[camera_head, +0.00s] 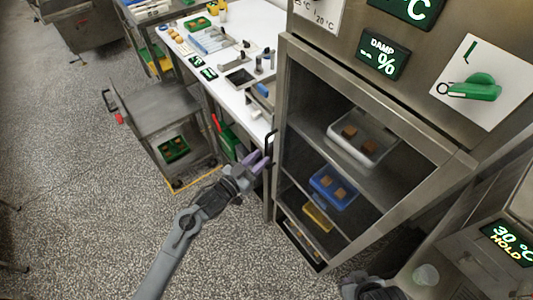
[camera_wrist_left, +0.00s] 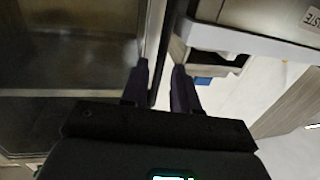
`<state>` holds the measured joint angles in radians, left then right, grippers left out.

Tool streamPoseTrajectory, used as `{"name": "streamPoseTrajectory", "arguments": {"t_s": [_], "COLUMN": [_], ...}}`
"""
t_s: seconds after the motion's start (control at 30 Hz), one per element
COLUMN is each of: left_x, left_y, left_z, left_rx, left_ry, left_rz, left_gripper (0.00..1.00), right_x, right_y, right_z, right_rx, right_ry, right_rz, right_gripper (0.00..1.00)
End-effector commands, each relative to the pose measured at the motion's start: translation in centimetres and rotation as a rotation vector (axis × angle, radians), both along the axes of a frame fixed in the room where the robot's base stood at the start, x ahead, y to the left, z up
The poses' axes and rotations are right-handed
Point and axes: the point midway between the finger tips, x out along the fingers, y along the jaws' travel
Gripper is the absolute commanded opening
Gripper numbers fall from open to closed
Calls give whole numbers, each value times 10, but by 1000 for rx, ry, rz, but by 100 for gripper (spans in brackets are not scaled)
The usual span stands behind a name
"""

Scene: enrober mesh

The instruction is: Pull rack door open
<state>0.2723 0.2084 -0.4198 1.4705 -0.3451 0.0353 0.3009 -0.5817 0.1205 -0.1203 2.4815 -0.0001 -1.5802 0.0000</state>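The rack is a steel cabinet (camera_head: 459,160) with shelves that show through its framed front. The door's steel frame (camera_head: 283,100) seems to lie flush with the cabinet; I cannot tell whether it is glazed. A thin black upright handle (camera_head: 268,142) stands off its left edge. My left gripper (camera_head: 259,158) is at the handle's lower part, purple fingers pointing at it. In the left wrist view its fingers (camera_wrist_left: 161,66) are apart, with a dark upright strip, likely the handle, between them; contact is unclear. My right gripper (camera_head: 370,288) is cut off at the bottom edge, fingers unseen.
Trays with brown pieces, including a blue one (camera_head: 322,183), sit on the rack shelves. A white worktable (camera_head: 215,75) with tools stands behind the handle. A steel cart (camera_head: 155,105) is left of it. Speckled floor (camera_head: 90,210) is clear at left.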

Motion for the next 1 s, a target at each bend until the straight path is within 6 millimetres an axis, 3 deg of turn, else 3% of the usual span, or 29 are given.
{"name": "streamPoseTrajectory", "arguments": {"t_s": [0.3, 0.7, 0.9, 1.0], "left_x": [27, 30, 30, 30], "left_y": [-24, -27, -27, -27], "left_z": [0, 0, 0, 0], "left_rx": [-1, 0, 0, 0], "left_ry": [-1, 0, 0, 0], "left_rz": [0, 0, 0, 0], "left_gripper": [29, 29, 0, 0], "right_x": [1, 1, 1, 1], "right_y": [-1, 0, 1, 1], "right_z": [-8, -9, -9, -9], "right_rx": [-5, -1, 4, 5], "right_ry": [-1, -1, 0, 0], "right_rz": [3, 0, -3, -4], "right_gripper": [0, 0, 0, 0]}}
